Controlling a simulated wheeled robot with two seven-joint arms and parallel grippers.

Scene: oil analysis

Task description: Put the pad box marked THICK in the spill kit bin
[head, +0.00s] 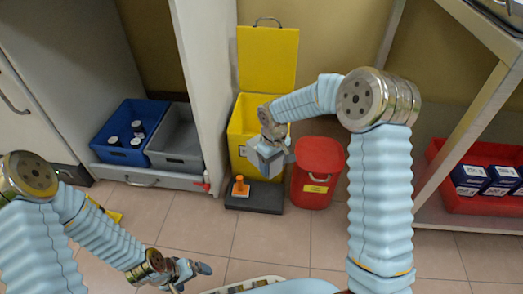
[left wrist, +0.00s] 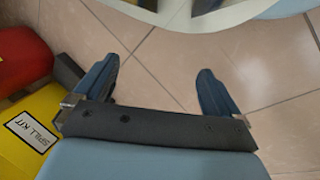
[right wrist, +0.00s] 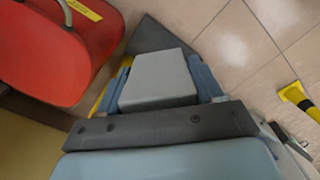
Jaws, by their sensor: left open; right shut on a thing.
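The spill kit bin (head: 240,130) is yellow, with its lid (head: 267,60) raised against the wall. Its SPILL KIT label (left wrist: 30,132) shows in the left wrist view. My right gripper (head: 272,155) is shut on a plain grey box (right wrist: 158,78), held at the front right of the bin. No THICK marking shows on the visible faces. A sliver of yellow shows beside the fingers in the right wrist view; I cannot tell whether the box is over the opening. My left gripper (left wrist: 155,90) is open and empty, low over the floor.
A red lidded can (head: 318,172) stands right of the bin. A dark platform (head: 255,200) with an orange item (head: 240,186) lies in front. Blue (head: 118,150) and grey (head: 175,148) crates are at left. A red tray (head: 470,202) with blue boxes is at right.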

